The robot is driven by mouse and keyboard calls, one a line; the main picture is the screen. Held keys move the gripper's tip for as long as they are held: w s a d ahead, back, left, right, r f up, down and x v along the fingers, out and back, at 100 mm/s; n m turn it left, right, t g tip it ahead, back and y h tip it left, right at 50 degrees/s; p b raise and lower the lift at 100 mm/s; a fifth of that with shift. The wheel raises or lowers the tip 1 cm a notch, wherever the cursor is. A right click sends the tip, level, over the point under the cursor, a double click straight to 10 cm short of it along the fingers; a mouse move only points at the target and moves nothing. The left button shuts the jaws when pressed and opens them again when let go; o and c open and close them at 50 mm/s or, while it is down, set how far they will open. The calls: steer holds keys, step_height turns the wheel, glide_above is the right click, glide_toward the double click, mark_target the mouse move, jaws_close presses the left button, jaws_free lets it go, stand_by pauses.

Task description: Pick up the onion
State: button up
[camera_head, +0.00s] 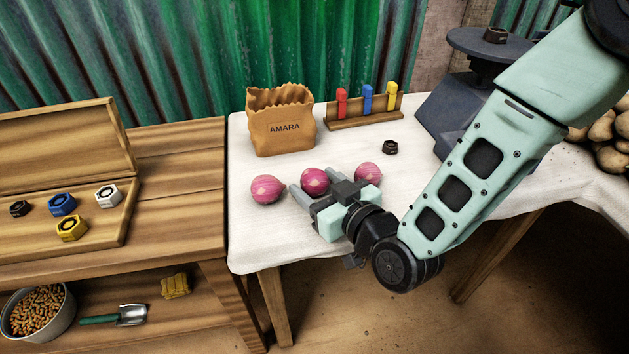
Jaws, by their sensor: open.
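Three red-purple onions lie in a row on the white-covered table (243,226). The left onion (267,189) sits just left of my gripper, apart from it. The middle onion (315,182) lies beyond and between the fingers as seen from here. The right onion (368,173) is just past the gripper's right side and its lower part is hidden. My gripper (318,187) is open, with its fingers pointing away toward the middle onion. I cannot tell whether a finger touches it.
A brown paper bag (281,133) marked AMARA stands behind the onions. A wooden rack (355,118) with red, blue and yellow pegs is beside it. A black nut (390,147) lies right of the onions. A dark scale (455,112) stands at right. The table's front left is clear.

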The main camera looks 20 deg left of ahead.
mark_target(316, 172)
steer(key=shift+w+a+f, duration=0.1)
steer(key=shift+w+a, duration=0.2)
steer(key=shift+a, duration=0.1)
steer(key=c, duration=0.7)
steer(key=shift+c, duration=0.2)
step_height(316, 172, up, 10)
steer(key=shift+r+p, duration=0.1)
steer(key=shift+p, duration=0.8)
